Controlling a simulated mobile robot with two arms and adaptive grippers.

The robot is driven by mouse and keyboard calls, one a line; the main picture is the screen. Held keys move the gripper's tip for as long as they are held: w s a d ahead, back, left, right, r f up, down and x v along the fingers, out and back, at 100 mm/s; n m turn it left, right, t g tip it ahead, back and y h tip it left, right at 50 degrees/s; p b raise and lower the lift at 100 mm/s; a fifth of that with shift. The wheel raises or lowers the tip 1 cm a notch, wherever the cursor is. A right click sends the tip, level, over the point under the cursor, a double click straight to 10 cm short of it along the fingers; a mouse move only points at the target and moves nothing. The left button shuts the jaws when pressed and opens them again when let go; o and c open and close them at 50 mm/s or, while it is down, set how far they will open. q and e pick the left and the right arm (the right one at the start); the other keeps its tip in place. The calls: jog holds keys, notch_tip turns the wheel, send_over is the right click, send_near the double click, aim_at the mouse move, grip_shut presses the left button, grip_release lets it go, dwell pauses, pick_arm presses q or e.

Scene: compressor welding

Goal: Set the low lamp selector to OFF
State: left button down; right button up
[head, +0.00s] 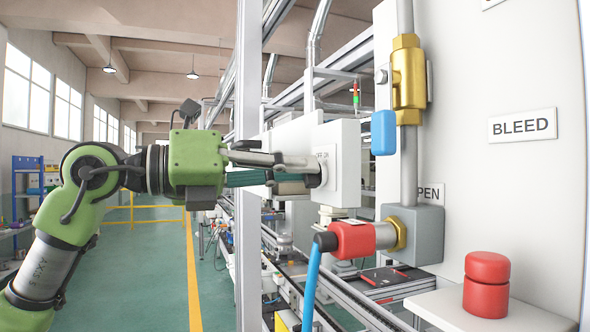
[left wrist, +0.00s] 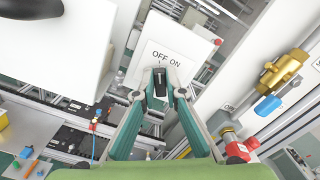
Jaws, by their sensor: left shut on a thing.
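The lamp selector is on a white box (head: 347,150), and its plate reads OFF and ON in the left wrist view (left wrist: 183,58). Its small dark knob (left wrist: 159,84) stands between my left gripper's fingertips, below the lettering. My left gripper (head: 318,170) reaches the box face from the left and is shut on the knob; its fingers also show in the left wrist view (left wrist: 160,90). The fingers hide the knob in the head view. I cannot tell exactly which mark the knob points to. My right gripper is not in view.
A white panel on the right carries a BLEED label (head: 522,126), a brass valve (head: 408,80) with a blue handle (head: 383,132), and a red-bodied fitting (head: 352,239) with a blue hose. A red knob (head: 486,284) stands on a ledge. A grey post (head: 248,80) rises behind my left gripper.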

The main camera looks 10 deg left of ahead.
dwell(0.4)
pick_arm(q)
jog(key=c, duration=2.1)
grip_release()
jog(key=shift+w+d, duration=0.1)
jog(key=v, duration=1.2)
jog(key=shift+f, duration=0.1)
